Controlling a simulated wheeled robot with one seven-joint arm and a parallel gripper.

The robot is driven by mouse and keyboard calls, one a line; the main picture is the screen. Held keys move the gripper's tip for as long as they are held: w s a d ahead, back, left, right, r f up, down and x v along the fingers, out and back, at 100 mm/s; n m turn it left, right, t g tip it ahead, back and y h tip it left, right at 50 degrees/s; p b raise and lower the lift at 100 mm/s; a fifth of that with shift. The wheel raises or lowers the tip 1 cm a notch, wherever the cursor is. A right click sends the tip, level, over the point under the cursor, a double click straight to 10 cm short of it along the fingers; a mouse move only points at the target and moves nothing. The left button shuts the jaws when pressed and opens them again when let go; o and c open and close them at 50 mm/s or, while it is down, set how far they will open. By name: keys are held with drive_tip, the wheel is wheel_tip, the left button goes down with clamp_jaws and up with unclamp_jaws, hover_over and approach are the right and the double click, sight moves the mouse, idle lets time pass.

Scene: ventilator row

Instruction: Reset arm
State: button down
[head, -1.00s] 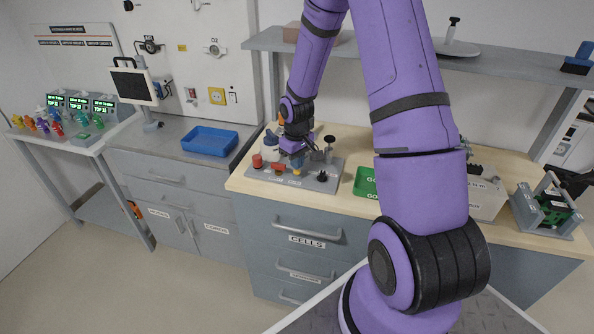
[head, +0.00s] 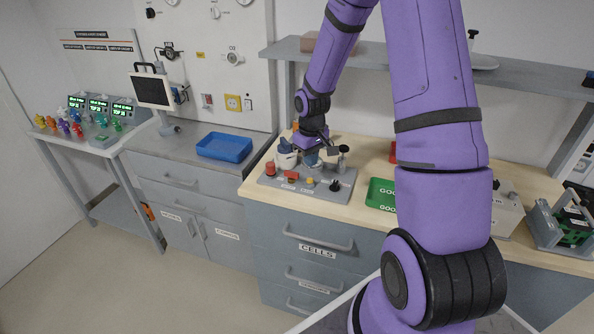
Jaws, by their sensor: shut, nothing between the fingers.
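My purple arm reaches over the wooden bench to a grey plate fixture (head: 348,190) at its left end. My gripper (head: 327,150) hangs over the back of this fixture, near a dark-topped post (head: 342,158). It is shut and empty; the fingers are small and partly blend with the parts behind. The plate carries a red button (head: 270,168), a red block (head: 291,175), a yellow button (head: 310,183) and a black knob (head: 335,185). A white cup-like part with a dark top (head: 286,155) stands at its back left. Whether the gripper touches anything there is unclear.
A green tray (head: 381,194) lies right of the fixture, partly behind my arm. A blue tray (head: 224,147) sits on the left counter beside a monitor (head: 152,90). A shelf (head: 430,68) spans above the bench. A caged green device (head: 568,225) stands far right.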

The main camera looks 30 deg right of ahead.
drive_tip(key=shift+r, duration=0.1)
drive_tip(key=s+a+r+t, duration=0.1)
drive_tip(key=s+a+r, duration=0.15)
drive_tip(key=r, duration=0.45)
drive_tip(key=s+a+r+h, duration=0.1)
drive_tip(key=s+a+r, duration=0.15)
drive_tip(key=r, duration=0.35)
drive_tip(key=s+a+r+t, duration=0.1)
drive_tip(key=s+a+r, duration=0.15)
drive_tip(key=r, duration=0.45)
drive_tip(key=s+a+r+t, duration=0.1)
drive_tip(key=s+a+r, duration=0.1)
drive_tip(key=s+r, duration=0.3)
drive_tip(key=s+a+r+m+t+y, duration=0.1)
drive_tip(key=s+r, duration=0.5)
drive_tip(key=s, duration=0.8)
drive_tip(key=a+t, duration=0.1)
drive_tip(key=a, duration=0.1)
drive_tip(key=shift+a+m, duration=0.3)
idle(0.8)
